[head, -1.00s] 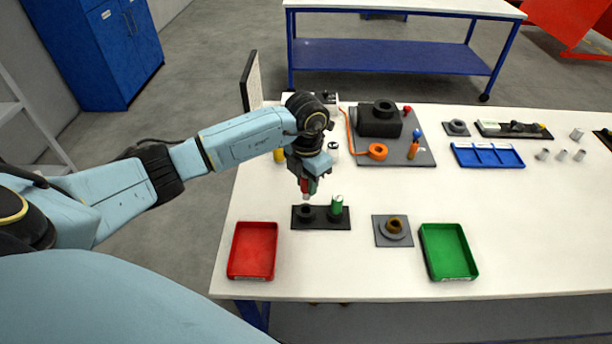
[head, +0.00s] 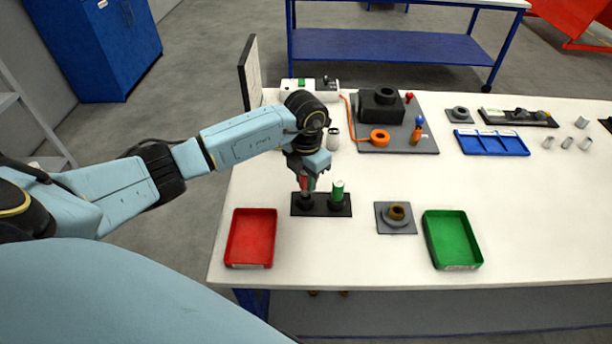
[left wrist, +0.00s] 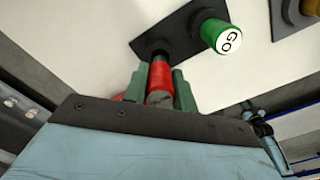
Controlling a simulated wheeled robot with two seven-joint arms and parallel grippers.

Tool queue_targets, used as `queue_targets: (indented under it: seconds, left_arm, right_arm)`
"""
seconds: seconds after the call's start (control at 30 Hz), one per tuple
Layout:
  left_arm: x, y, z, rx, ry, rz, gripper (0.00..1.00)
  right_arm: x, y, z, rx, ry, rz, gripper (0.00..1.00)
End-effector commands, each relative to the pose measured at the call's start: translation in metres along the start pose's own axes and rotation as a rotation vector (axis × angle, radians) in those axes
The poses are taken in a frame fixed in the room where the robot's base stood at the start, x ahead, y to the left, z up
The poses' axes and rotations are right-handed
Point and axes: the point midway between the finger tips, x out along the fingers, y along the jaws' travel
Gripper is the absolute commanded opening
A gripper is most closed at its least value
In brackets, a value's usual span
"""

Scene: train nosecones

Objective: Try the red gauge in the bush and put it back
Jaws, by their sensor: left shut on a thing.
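My left gripper (head: 306,186) is shut on the red gauge (head: 305,185), which is upright over the left socket of the black gauge stand (head: 321,209). In the left wrist view the red gauge (left wrist: 160,78) sits between the green fingers, and its far end meets the dark socket; how deep it sits I cannot tell. The green gauge (head: 337,190), its top marked "GO", stands in the right socket. The brown bush (head: 397,212) sits in a grey holder (head: 397,226) to the right of the stand. My right gripper is not in view.
A red tray (head: 251,238) and a green tray (head: 453,240) lie along the front of the table. A grey plate (head: 424,140) with a black block, a blue tray (head: 491,143) and small cylinders are farther back. The table between is clear.

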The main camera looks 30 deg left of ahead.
Motion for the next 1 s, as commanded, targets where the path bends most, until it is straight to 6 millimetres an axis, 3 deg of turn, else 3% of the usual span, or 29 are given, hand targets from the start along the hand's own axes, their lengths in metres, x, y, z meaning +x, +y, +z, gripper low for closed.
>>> queue_targets:
  seconds: [0.5,0.9,0.93,1.0]
  left_arm:
    - [0.031,0.000,0.000,0.000,0.000,0.000,0.03]
    - [0.034,0.000,0.000,0.000,-0.001,0.000,0.03]
    - [0.034,0.000,0.000,0.000,-0.001,0.000,0.28]
    - [0.034,0.000,0.000,0.000,-0.001,0.000,0.37]
  right_arm:
    - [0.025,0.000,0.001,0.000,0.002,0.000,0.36]
    - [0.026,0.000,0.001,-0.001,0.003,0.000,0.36]
    - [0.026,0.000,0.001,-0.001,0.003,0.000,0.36]
    - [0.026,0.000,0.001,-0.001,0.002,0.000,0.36]
